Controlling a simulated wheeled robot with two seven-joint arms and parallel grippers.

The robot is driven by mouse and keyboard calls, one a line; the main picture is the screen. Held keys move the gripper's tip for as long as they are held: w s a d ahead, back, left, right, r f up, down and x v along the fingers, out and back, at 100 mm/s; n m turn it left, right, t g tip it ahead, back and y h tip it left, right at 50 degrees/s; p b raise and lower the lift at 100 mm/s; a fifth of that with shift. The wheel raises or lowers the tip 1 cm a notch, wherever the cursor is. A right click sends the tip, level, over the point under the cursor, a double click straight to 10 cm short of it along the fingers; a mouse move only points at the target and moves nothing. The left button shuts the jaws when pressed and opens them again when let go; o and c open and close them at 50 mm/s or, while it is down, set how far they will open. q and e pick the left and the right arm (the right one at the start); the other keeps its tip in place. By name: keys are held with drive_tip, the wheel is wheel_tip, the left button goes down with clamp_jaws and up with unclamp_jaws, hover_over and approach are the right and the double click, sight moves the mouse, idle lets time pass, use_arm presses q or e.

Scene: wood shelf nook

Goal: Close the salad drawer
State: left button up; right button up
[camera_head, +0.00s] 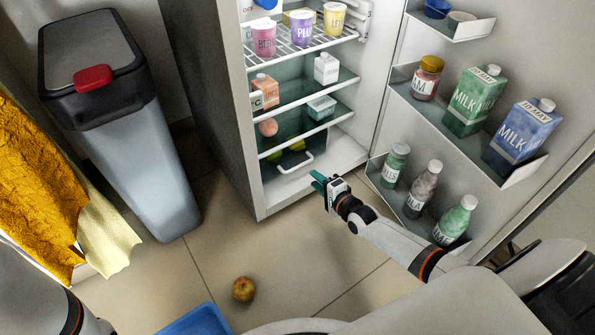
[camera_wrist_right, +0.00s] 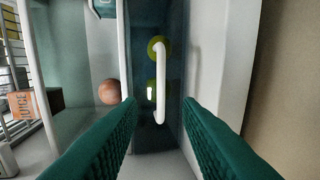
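The salad drawer (camera_head: 272,168) is the dark, see-through box at the bottom of the open fridge, with a white bar handle (camera_head: 297,166). Its front seems to stand forward of the shelf above; I cannot tell how far. Green produce shows in it. In the right wrist view the handle (camera_wrist_right: 160,85) lies ahead, between my fingers in the picture. My right gripper (camera_head: 317,181) is open and empty, in front of the drawer and to the right of the handle, apart from it. Its green fingers also show in the right wrist view (camera_wrist_right: 158,120). My left gripper is out of view.
The fridge door (camera_head: 385,130) is open on the right, its racks holding bottles and cartons. Shelves above the drawer hold cups and boxes. A grey bin (camera_head: 135,150) stands left. An apple (camera_head: 243,289) and a blue container (camera_head: 197,322) are on the floor side.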

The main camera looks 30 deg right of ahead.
drive_tip(key=b+x, duration=0.2)
drive_tip(key=x, duration=0.1)
drive_tip(key=b+x, duration=0.2)
drive_tip(key=x, duration=0.2)
drive_tip(key=shift+w+f, duration=0.25)
drive_tip(key=shift+f, duration=0.05)
drive_tip(key=shift+w+b, duration=0.45)
drive_tip(key=shift+r, duration=0.1)
clamp_jaws()
